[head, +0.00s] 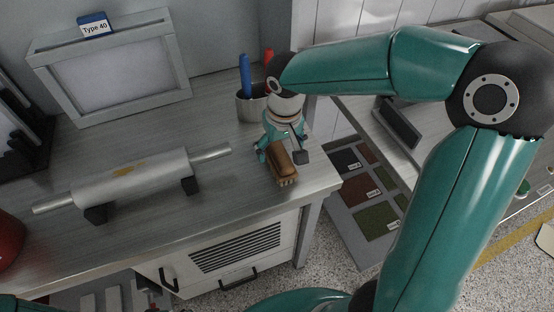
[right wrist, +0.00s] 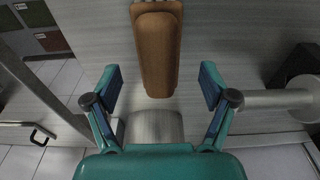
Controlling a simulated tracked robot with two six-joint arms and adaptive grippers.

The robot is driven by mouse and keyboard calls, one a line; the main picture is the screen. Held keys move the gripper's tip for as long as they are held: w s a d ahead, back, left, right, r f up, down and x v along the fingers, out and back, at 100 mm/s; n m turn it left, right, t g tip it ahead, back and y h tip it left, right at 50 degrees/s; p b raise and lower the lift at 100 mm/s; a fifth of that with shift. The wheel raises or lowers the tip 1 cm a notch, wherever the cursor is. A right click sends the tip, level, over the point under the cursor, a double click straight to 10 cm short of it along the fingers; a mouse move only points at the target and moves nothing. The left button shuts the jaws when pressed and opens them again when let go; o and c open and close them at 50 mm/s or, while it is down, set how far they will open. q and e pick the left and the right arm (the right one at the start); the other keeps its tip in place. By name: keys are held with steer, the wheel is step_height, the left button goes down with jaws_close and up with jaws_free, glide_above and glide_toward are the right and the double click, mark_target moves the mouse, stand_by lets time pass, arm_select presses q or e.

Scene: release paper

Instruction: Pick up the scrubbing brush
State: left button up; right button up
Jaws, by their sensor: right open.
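The scrubbing brush (head: 282,161), with a brown wooden back and pale bristles, lies on the grey workbench near its right front corner. In the right wrist view the brush (right wrist: 158,52) stands upright in the picture, between and beyond the fingertips. My right gripper (head: 277,150) is over the far end of the brush in the head view. In the right wrist view my right gripper (right wrist: 162,86) is open, with a finger apart on each side of the brush. The left gripper is not seen.
A metal cup (head: 250,106) with blue and red handles stands behind the brush. A metal roller (head: 130,178) on black supports lies to the left. A framed panel (head: 112,70) stands at the back. The bench's right edge is close to the brush.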

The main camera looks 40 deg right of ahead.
mark_target(279, 152)
steer(key=shift+w+d+f, duration=0.1)
steer(key=shift+w+f, duration=0.05)
steer(key=shift+f, duration=0.7)
steer(key=shift+w+f, duration=0.2)
steer(key=shift+f, duration=0.65)
steer(key=shift+w+d+f, duration=0.1)
steer(key=shift+w+f, duration=0.05)
steer(key=shift+f, duration=0.7)
steer(key=c, duration=1.3)
steer(key=shift+r, duration=0.15)
steer(key=shift+c, duration=0.2)
step_height(279, 152, up, 20)
steer(key=p, duration=0.1)
steer(key=shift+p, duration=0.35)
